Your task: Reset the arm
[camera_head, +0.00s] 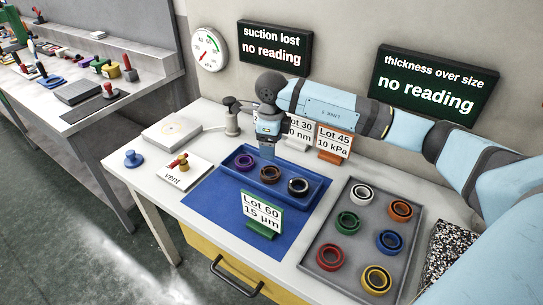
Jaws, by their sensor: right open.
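My right arm reaches in from the right, across the back of the table. Its gripper (267,151) points down over the back edge of the blue tray (313,199). It is open, and I see nothing held in it. A purple ring (236,162), a brown ring (270,180) and a black ring (298,192) stand in a row in the blue tray. Whether the fingertips touch the tray cannot be told. The arm partly covers the cards behind it. My left gripper is not in view.
A grey tray (343,189) with several coloured rings stands at the right. A green-footed Lot 60 card (263,212) stands on the blue mat (215,206). A vent plate (198,181) and blue knob (132,159) are at the left. Screens and a gauge (209,49) hang behind.

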